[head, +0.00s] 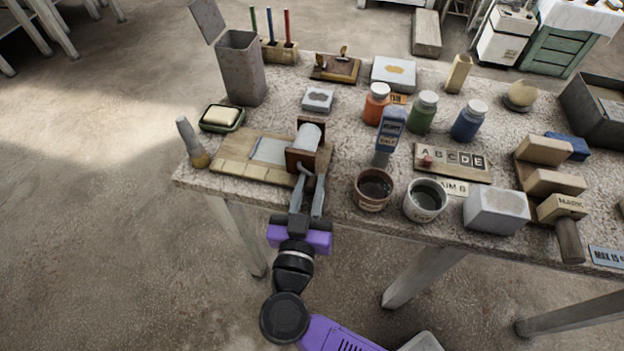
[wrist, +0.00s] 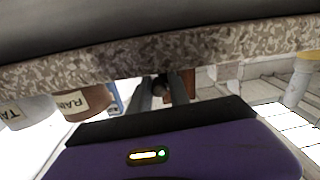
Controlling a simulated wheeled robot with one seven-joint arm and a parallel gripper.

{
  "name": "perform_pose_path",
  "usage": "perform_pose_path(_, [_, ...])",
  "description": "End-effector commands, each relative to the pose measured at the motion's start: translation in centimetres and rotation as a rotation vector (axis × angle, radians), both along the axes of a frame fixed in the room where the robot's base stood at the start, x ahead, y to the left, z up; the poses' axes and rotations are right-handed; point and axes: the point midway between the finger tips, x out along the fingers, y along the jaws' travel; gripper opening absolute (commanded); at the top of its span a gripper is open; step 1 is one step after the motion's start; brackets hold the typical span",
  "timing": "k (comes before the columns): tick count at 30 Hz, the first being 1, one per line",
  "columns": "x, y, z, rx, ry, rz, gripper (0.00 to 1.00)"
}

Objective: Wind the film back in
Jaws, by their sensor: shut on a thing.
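The film (head: 269,150) is a pale grey sheet lying out flat to the left on a wooden board (head: 232,146). Its right end meets a pale roller (head: 309,136) held between brown wooden end blocks (head: 301,160). My gripper (head: 309,185) is at the table's front edge, just in front of the near block. In the wrist view its fingers close around a small dark round knob (wrist: 160,84), which looks like the roller's crank handle. The fingers hide most of the crank in the head view.
A brown pot (head: 373,190) and a grey pot (head: 425,201) stand right of my gripper, with a blue-topped upright tool (head: 389,135) behind. A brush-like tool (head: 191,142) stands at the board's left end. A soap dish (head: 221,118) sits behind the board.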

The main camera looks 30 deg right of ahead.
Motion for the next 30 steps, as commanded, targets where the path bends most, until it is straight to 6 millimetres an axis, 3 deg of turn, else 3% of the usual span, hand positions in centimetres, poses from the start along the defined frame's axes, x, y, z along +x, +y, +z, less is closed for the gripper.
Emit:
perform_pose_path(16, [0.18, 0.08, 0.24, 0.081, -0.094, -0.007, 0.00])
perform_pose_path(17, [0.17, 0.08, 0.24, 0.081, -0.094, -0.007, 0.25])
perform_pose_path(19, [0.18, 0.10, 0.23, 0.080, -0.093, -0.006, 0.38])
perform_pose_path(30, [0.02, 0.35, -0.07, 0.080, -0.086, -0.002, 0.40])
